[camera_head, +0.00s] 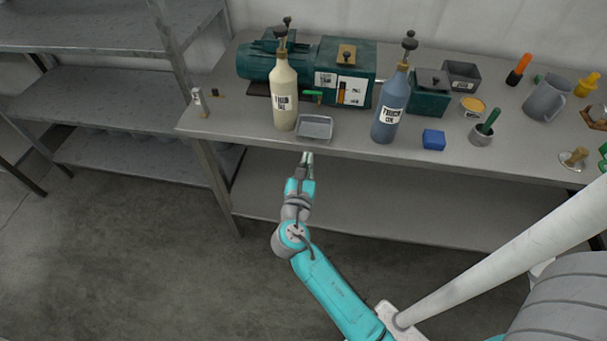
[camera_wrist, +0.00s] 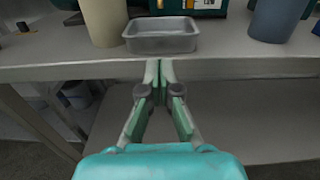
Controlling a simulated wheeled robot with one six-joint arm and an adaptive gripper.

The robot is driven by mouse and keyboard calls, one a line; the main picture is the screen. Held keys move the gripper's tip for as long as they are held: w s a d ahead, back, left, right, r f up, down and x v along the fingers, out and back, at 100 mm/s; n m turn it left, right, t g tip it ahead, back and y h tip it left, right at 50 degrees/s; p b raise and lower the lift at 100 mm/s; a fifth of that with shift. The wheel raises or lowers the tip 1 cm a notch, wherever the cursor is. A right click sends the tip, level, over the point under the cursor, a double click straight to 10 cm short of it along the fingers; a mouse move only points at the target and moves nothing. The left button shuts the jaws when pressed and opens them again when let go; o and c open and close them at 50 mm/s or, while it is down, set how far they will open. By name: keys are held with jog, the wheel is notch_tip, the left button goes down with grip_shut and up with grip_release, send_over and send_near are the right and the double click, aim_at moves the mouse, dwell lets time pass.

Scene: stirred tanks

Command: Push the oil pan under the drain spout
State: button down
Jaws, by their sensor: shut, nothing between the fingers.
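The oil pan (camera_head: 315,127) is a small grey rectangular tray near the front edge of the bench, between a cream bottle and a blue bottle. In the wrist view the pan (camera_wrist: 162,47) sits straight ahead of my fingers and looks empty. My gripper (camera_head: 307,157) is shut and empty, just off the bench's front edge on the near side of the pan. In the wrist view my gripper (camera_wrist: 160,64) points at the pan's near wall; I cannot tell whether it touches. A green-handled spout (camera_head: 313,96) shows on the green pump behind the pan.
The cream bottle (camera_head: 285,95) stands close left of the pan and the blue bottle (camera_head: 391,108) to its right. The green pump (camera_head: 345,65) is behind. A blue block (camera_head: 433,139) lies farther right. Grey shelving (camera_head: 110,95) stands at left.

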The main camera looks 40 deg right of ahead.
aim_at(312, 140)
jog(key=shift+x, duration=2.7)
jog(key=x, duration=0.6)
jog(key=shift+d, duration=0.1)
